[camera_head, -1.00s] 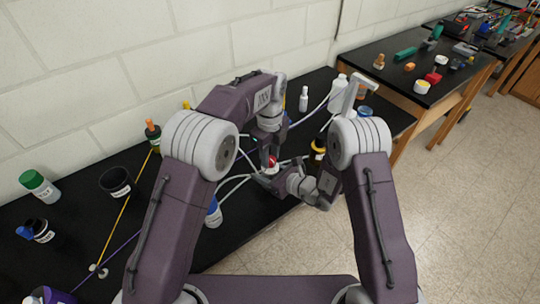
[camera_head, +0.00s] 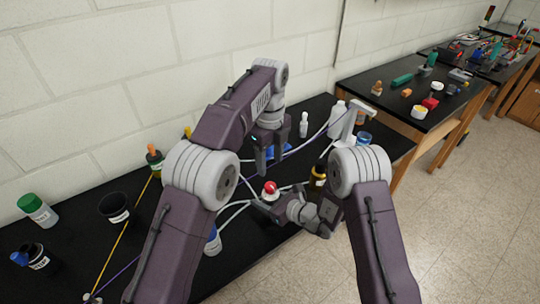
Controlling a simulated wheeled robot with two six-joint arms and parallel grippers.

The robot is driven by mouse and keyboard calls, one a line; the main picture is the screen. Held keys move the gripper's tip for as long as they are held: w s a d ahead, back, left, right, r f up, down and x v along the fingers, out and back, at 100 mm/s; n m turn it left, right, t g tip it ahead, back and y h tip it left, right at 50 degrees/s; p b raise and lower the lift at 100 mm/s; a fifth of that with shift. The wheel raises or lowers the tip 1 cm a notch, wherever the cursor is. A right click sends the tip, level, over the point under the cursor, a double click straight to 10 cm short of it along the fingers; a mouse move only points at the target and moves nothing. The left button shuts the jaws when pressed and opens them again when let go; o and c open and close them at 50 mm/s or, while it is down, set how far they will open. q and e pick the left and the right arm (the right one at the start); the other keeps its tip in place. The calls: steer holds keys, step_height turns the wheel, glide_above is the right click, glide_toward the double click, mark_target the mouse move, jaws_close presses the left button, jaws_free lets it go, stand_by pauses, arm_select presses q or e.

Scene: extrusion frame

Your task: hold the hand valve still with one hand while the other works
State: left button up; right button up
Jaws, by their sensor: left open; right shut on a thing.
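The hand valve, with a red and white top (camera_head: 270,188), shows above the black bench near its front edge, with pale tubes running close by. My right gripper (camera_head: 262,204) comes in low from the right and is shut on the hand valve's lower part; its fingers hide much of the body. My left gripper (camera_head: 268,165) hangs above and slightly behind the valve, fingers pointing down, open and empty. There is a gap between its fingertips and the red top.
An amber bottle (camera_head: 317,180) stands right of the valve, a white bottle (camera_head: 303,125) behind it. A blue item (camera_head: 280,151) lies behind my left gripper. A black cup (camera_head: 115,208) and green-capped bottle (camera_head: 38,209) stand at left. A yellow line (camera_head: 128,215) crosses the bench.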

arm_select(q)
step_height(320, 180, up, 3)
steer(key=shift+f, duration=0.15)
stand_by(0.3)
arm_select(e)
steer(key=o, duration=1.6)
